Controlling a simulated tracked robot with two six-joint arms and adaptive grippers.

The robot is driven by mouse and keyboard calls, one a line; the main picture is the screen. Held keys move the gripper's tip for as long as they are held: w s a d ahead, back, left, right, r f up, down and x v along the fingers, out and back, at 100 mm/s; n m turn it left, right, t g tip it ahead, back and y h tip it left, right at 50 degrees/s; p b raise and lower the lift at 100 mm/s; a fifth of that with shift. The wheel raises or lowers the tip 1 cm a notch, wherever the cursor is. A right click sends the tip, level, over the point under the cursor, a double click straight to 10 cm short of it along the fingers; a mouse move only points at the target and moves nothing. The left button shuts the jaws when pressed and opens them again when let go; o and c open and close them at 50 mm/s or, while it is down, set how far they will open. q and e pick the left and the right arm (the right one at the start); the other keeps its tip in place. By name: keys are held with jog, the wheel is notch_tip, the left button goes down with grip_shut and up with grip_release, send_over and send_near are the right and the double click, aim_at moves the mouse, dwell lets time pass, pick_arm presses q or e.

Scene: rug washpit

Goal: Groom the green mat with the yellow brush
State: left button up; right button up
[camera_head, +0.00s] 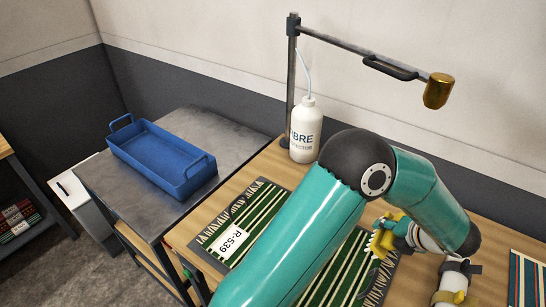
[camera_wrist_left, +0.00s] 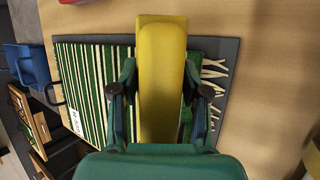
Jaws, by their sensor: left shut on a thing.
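The green mat (camera_head: 340,277) with cream stripes and fringed ends lies on a dark backing on the wooden bench. A white tag reading R-539 is on its left part, and my left arm covers its middle. In the left wrist view the mat (camera_wrist_left: 82,75) lies below the brush, with fringe at the right. My left gripper (camera_head: 401,236) is shut on the yellow brush (camera_wrist_left: 161,70), over the mat's right part. Pale bristles show beside it in the head view; whether they touch the mat I cannot tell. My right gripper is not in view.
A blue tray (camera_head: 146,151) stands on the grey metal table (camera_head: 222,128) at left. A white bottle (camera_head: 305,135) and a post with a lamp-like arm (camera_head: 350,48) stand behind the mat. Another striped mat (camera_head: 526,280) lies at far right.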

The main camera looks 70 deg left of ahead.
pick_arm(q)
jog(key=r, duration=0.1)
jog(key=r+p, duration=0.2)
jog(key=shift+w+d, duration=0.1)
jog(key=shift+w, duration=0.15)
jog(key=shift+s+r+p, duration=0.1)
jog(key=shift+r+p, duration=0.8)
jog(key=shift+p, duration=0.1)
